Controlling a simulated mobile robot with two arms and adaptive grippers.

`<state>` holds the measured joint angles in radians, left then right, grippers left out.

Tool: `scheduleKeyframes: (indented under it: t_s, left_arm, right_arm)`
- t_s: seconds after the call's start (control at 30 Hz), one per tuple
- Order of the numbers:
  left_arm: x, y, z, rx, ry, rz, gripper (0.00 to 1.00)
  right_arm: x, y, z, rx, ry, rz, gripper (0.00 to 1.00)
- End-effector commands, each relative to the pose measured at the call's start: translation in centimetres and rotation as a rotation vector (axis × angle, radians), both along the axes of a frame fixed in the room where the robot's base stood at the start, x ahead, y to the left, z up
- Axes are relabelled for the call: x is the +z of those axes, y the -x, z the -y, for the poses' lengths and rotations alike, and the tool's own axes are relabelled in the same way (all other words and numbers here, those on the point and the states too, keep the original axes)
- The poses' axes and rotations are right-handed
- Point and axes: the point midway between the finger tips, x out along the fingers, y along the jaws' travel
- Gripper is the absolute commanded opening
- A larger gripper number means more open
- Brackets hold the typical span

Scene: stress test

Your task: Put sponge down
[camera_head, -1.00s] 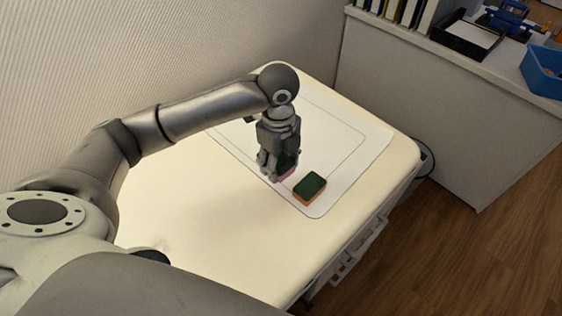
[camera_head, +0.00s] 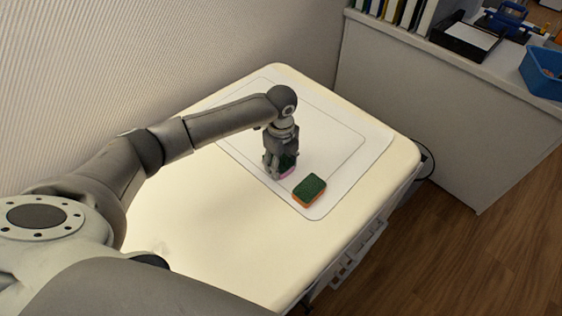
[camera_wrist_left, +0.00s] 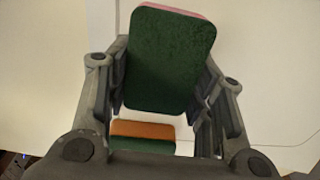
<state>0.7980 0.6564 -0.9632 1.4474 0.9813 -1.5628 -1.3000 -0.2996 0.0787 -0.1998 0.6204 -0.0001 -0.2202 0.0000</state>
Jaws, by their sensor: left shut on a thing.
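My left gripper (camera_head: 279,173) points down over the white mat (camera_head: 345,140) and is shut on a sponge with a dark green top and pink underside (camera_head: 288,167). In the left wrist view this held sponge (camera_wrist_left: 168,60) sits between the two fingers. I cannot tell whether its underside touches the mat. A second sponge, green on top and orange below (camera_head: 310,190), lies on the mat just right of and nearer than the gripper; its orange side (camera_wrist_left: 143,131) also shows in the left wrist view. My right gripper is not in view.
The mat lies on a cream table (camera_head: 215,235) with clear room at the near left. A wall borders the left side. A grey cabinet (camera_head: 420,110) at the back right holds books, a black tray (camera_head: 468,40) and a blue bin (camera_head: 543,72).

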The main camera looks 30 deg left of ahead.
Motion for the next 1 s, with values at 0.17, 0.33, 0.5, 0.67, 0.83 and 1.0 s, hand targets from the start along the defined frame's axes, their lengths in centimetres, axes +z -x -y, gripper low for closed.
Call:
scheduleKeyframes:
  t_s: [0.17, 0.33, 0.5, 0.67, 0.83, 1.0]
  left_arm:
    - [0.1, 0.0, 0.0, 0.0, 0.0, 0.001, 0.3]
    - [-0.3, 0.0, 0.1, 0.0, 0.001, 0.001, 0.5]
    - [-0.3, 0.0, 0.1, 0.0, 0.001, 0.001, 0.7]
    - [-0.2, 0.0, 0.0, 0.0, 0.001, 0.001, 0.7]
    - [-0.1, 0.0, 0.0, 0.0, 0.001, 0.002, 0.7]
    - [1.8, -0.1, 0.0, 0.0, 0.002, 0.003, 0.7]
  right_arm:
    - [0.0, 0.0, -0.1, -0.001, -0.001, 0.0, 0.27]
    - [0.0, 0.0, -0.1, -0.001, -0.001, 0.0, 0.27]
    - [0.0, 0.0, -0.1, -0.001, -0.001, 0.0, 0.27]
    - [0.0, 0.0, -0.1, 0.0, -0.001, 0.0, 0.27]
    - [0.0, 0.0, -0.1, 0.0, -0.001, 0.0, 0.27]
    - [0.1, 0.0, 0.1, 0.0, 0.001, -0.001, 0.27]
